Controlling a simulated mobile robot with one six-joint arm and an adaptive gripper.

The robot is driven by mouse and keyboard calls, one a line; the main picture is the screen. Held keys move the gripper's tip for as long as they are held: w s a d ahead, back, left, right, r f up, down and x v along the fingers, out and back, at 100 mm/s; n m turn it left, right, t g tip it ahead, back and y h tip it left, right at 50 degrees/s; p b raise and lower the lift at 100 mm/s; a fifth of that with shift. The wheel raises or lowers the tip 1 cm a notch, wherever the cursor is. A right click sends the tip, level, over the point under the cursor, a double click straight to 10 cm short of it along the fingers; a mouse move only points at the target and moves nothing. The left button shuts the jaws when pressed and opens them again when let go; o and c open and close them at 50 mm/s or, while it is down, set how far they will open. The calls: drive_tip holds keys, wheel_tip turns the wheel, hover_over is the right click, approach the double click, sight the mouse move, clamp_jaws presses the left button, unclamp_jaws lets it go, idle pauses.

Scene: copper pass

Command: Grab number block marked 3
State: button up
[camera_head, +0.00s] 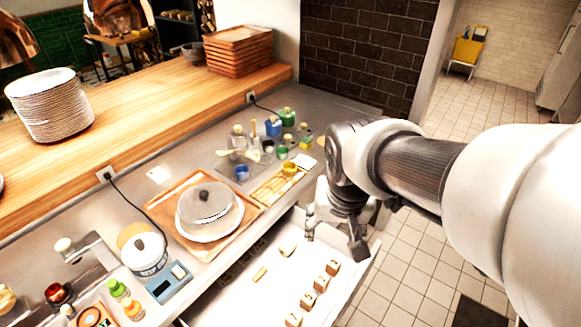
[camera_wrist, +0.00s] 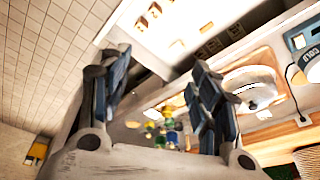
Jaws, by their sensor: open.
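Several small wooden number blocks lie in a row in the open white drawer (camera_head: 300,268); one is the block nearest my gripper (camera_head: 333,267). My gripper (camera_head: 334,240) is open and empty, above the drawer's right side and apart from the blocks. In the wrist view, the two fingers (camera_wrist: 160,88) are spread, and small blocks (camera_wrist: 155,10) show at the top, beyond the fingertips.
A pale piece (camera_head: 260,274) also lies in the drawer. On the counter above stand a lidded dish (camera_head: 208,204) on a wooden tray, a scale (camera_head: 168,283) and several jars (camera_head: 287,117). Open tiled floor (camera_head: 405,270) lies to the right.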

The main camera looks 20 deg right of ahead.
drive_tip(key=w+d+f+m, duration=0.2)
drive_tip(key=w+d+f, duration=0.1)
drive_tip(key=w+f, duration=0.3)
drive_tip(key=m+g+b, duration=0.1)
drive_tip(key=m+g, duration=0.1)
drive_tip(key=m, duration=0.2)
approach(334, 262)
wheel_tip(334, 262, down, 5)
drive_tip(key=b, duration=0.3)
drive_tip(key=shift+w+d+b, duration=0.1)
drive_tip(key=shift+d+b, duration=0.05)
drive_tip(key=shift+b, duration=0.25)
drive_tip(key=shift+w+d+f+b, duration=0.15)
drive_tip(key=shift+f+b, duration=0.2)
drive_tip(key=shift+f, duration=0.6)
drive_tip(key=shift+w+f+b, duration=0.15)
drive_tip(key=shift+f+b, duration=0.25)
drive_tip(key=shift+f, duration=0.55)
drive_tip(key=shift+w+d+f+b, duration=0.15)
drive_tip(key=shift+f+b, duration=0.2)
drive_tip(key=shift+f, duration=0.6)
drive_tip(key=shift+a, duration=0.1)
drive_tip(key=shift+c, duration=0.2)
drive_tip(key=c, duration=1.1)
